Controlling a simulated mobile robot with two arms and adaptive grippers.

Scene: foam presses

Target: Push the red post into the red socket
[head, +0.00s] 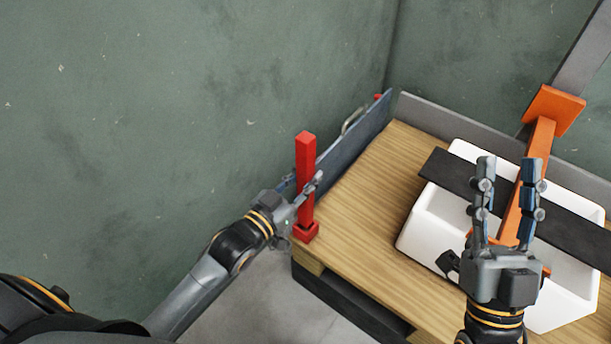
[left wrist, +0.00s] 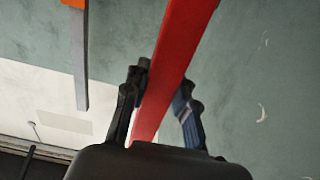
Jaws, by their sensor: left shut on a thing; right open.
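The red post (head: 306,160) stands close to upright at the near left corner of the wooden table. My left gripper (head: 303,186) is shut on the post at about its middle height. In the left wrist view the post (left wrist: 178,55) runs between the two fingers of my left gripper (left wrist: 160,108). The red socket (head: 305,232) sits on the table corner directly below the post. The post's lower end meets the socket, but I cannot tell how deep it sits.
A white block or bin (head: 426,228) stands on the wooden table (head: 355,220) under a dark bar (head: 445,170) and an orange press arm (head: 540,145). A blue-grey panel (head: 352,147) lines the table's left edge. The table between panel and bin is clear.

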